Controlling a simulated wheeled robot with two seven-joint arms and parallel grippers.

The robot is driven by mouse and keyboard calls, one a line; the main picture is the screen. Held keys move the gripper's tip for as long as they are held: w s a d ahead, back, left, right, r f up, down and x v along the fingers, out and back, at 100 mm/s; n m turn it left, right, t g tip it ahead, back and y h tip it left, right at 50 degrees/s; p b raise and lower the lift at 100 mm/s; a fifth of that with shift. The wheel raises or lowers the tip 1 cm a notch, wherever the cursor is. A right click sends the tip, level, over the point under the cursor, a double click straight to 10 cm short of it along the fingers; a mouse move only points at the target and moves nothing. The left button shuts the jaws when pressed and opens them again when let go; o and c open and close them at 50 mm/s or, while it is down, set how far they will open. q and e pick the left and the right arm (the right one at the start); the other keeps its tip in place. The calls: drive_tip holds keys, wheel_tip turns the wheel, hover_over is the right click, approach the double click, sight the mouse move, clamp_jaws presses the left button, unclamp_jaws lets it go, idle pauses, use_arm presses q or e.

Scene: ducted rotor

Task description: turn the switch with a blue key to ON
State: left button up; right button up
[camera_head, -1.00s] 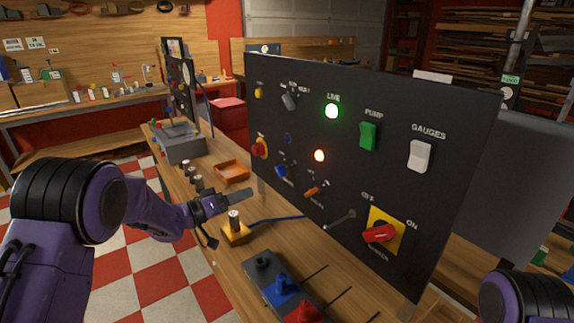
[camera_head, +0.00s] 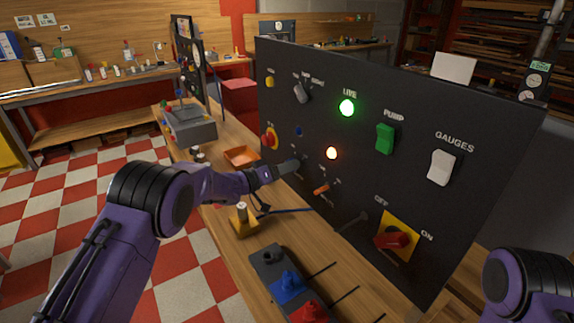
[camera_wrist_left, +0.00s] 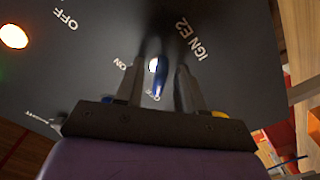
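The dark upright panel (camera_head: 385,90) holds the switches. In the left wrist view the blue key (camera_wrist_left: 159,84) shows between the two fingers of my left gripper (camera_wrist_left: 160,72), beside the labels IGN E2, ON and OFF. The fingers stand apart, one on each side of the key; whether they touch it I cannot tell. In the head view my left gripper (camera_head: 289,167) reaches the lower left of the panel and hides the blue key. Only part of my right arm shows at the lower right; its gripper is out of view.
An orange key switch (camera_head: 321,189) sits right of my left gripper. A red rotary switch (camera_head: 392,240) on a yellow plate is at the panel's lower right. An orange tray (camera_head: 240,157), a yellow-based lever (camera_head: 243,222) and a box with coloured knobs (camera_head: 287,285) are on the bench.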

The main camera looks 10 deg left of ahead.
use_arm(q)
clamp_jaws()
drive_tip(key=shift+w+a+m+b, duration=0.1)
drive_tip(key=shift+m+b, duration=7.2)
drive_tip(key=shift+m, duration=0.7)
